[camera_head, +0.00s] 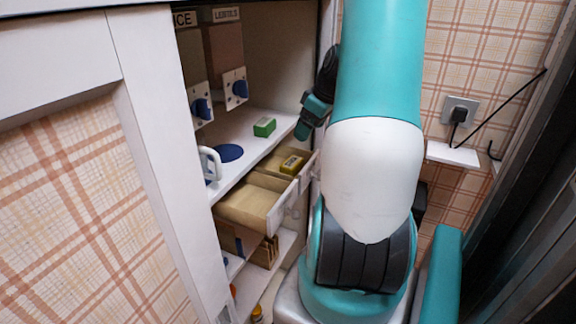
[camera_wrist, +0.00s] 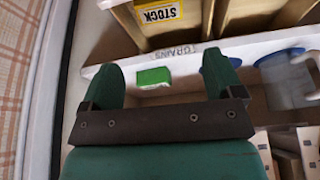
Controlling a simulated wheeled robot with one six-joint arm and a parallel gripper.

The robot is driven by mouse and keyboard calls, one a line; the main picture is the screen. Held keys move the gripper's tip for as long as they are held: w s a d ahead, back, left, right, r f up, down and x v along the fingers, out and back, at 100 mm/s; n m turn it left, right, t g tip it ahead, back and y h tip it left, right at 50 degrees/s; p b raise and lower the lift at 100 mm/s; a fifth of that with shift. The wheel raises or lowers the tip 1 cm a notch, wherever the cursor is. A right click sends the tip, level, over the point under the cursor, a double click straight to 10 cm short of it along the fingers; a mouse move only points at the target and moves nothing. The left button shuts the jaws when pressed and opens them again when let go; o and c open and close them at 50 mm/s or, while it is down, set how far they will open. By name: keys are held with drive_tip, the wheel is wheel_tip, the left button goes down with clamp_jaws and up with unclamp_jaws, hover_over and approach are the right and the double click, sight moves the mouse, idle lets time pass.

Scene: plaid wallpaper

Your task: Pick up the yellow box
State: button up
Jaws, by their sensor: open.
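The yellow box (camera_head: 291,164) is small, with a dark label, and lies in the far open drawer under the shelf. In the wrist view a yellow box lettered STOCK (camera_wrist: 158,13) shows at the top, inside a drawer and cut by the frame edge. My gripper (camera_head: 305,123) is above the shelf's right end, higher than the drawer and apart from the yellow box. In the wrist view my gripper (camera_wrist: 163,70) has its two fingers wide apart, with nothing held. A green box (camera_wrist: 153,77) shows between the fingers.
The green box (camera_head: 264,127) stands on the white shelf (camera_head: 245,150), near a blue disc (camera_head: 229,153) and a white handle (camera_head: 211,163). A nearer open drawer (camera_head: 250,209) looks empty. A cabinet wall stands left. Dispensers with blue knobs (camera_head: 237,88) are above the shelf.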

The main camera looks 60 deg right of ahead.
drive_tip(key=p, duration=0.1)
approach(292, 162)
drive_tip(key=x, duration=0.5)
drive_tip(key=shift+d, duration=0.1)
drive_tip(key=shift+p+x, duration=1.2)
drive_tip(key=shift+x, duration=1.5)
drive_tip(key=c, duration=0.6)
